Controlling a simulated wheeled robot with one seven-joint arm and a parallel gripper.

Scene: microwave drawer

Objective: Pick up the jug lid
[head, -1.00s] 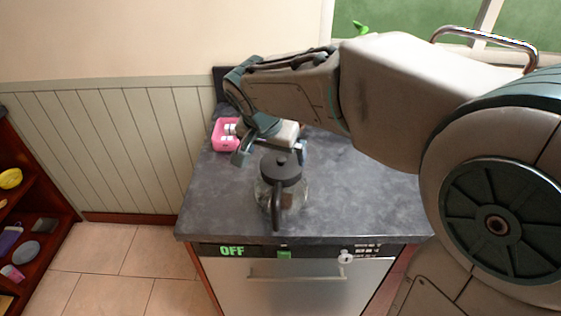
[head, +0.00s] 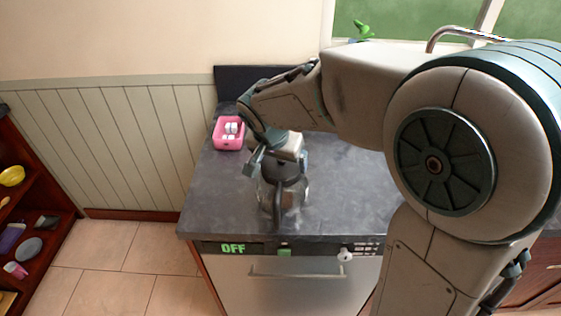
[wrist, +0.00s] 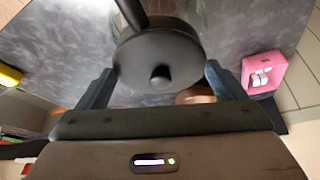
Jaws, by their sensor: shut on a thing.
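The jug (head: 293,197) is glass with a dark handle and stands upright near the front of the grey counter. Its round black lid (wrist: 160,62) with a small knob shows large in the wrist view; the head view shows only part of it under my gripper. My gripper (head: 279,167) is over the jug's top, one finger on each side of the lid, and is shut on it. The lid appears still seated on the jug, though the rim is partly hidden by my gripper.
A pink tub (head: 217,140) holding several white cubes sits at the counter's back left. Dark shelves (head: 40,225) with small items stand at far left. The right counter is bare.

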